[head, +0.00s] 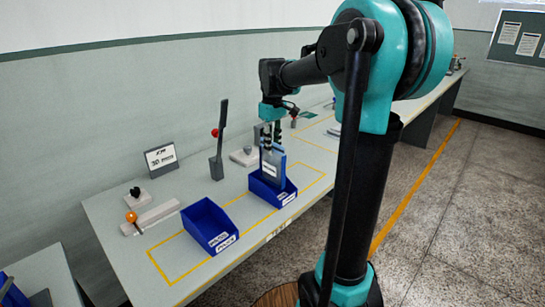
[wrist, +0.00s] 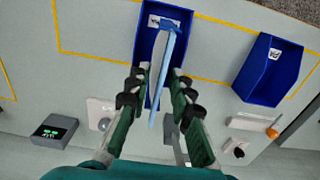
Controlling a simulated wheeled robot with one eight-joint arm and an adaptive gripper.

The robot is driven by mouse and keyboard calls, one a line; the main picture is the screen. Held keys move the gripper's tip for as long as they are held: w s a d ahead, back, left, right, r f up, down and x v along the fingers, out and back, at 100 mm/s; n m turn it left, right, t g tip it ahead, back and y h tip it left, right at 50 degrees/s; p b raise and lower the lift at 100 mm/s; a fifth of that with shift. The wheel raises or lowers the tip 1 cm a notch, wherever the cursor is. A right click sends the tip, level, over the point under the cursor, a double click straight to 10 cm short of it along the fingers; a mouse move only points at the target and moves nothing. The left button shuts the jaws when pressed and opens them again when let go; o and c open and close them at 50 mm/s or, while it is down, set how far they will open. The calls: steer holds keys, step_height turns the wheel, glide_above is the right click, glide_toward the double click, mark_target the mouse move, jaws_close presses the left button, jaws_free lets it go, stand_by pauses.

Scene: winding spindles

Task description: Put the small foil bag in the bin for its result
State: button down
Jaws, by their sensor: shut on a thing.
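My gripper (wrist: 160,88) is shut on the small foil bag (wrist: 164,75), a thin blue piece seen almost edge-on in the wrist view. In the head view the blue bag (head: 273,165) hangs upright below my gripper (head: 271,143). It is over the right-hand blue bin (head: 272,196), and its lower end overlaps the bin's opening; I cannot tell how deep it is. That bin is also under the bag in the wrist view (wrist: 148,38). A second blue bin (head: 207,227) stands to the left, empty as far as I see. The bin labels are too small to read surely.
Yellow lines mark the bench (head: 120,215) around the bins. A dark upright lever with a red knob (head: 217,150) and a small sign (head: 160,158) stand behind. A fixture with an orange knob (head: 131,217) is at left. A green-lit display (wrist: 54,131) shows in the wrist view.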

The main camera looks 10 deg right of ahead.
mark_target(273, 156)
steer(key=shift+f, duration=2.2)
steer(key=c, duration=1.3)
jaws_free()
steer(key=shift+c, duration=0.2)
step_height(273, 156, up, 12)
steer(key=shift+r, duration=0.15)
